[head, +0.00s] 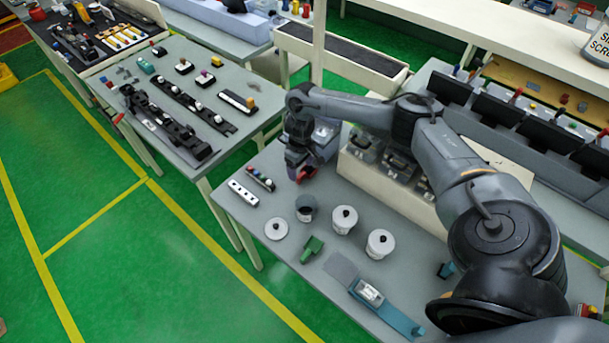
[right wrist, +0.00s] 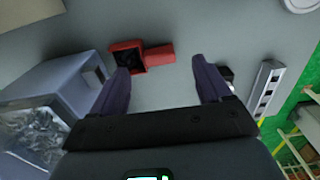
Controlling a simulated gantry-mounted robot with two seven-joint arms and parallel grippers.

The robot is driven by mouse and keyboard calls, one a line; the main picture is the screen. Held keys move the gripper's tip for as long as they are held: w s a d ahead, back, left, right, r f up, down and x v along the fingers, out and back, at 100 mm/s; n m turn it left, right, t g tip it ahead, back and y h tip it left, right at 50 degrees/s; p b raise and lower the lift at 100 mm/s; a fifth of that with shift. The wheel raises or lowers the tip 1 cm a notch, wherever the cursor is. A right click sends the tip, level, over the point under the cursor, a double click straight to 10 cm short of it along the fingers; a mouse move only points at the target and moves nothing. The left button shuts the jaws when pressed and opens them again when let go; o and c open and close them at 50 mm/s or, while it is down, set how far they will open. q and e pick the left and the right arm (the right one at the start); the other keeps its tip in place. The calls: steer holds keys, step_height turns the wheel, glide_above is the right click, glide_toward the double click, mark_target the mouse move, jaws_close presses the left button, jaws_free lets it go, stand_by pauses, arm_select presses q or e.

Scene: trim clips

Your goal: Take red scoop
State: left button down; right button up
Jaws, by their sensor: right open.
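The red scoop (head: 305,174) lies on the grey table at its far left part, partly hidden under my right gripper (head: 298,163) in the head view. In the right wrist view the red scoop (right wrist: 160,54) lies just past the fingertips, its hollow end near the left finger and its handle pointing right. My right gripper (right wrist: 160,68) is open and empty, pointing down at the table. No contact with the scoop shows. My left gripper is not in view.
A clear bin of small metal parts (right wrist: 40,125) stands close left of the gripper in the wrist view. A white strip with holes (head: 242,192), a green scoop (head: 313,247), lidded white pots (head: 380,244) and a scale (head: 370,292) stand on the table.

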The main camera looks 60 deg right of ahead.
mark_target(302, 174)
steer(key=shift+s+f, duration=0.1)
steer(key=shift+f, duration=1.9)
steer(key=shift+d, duration=0.1)
steer(key=c, duration=1.2)
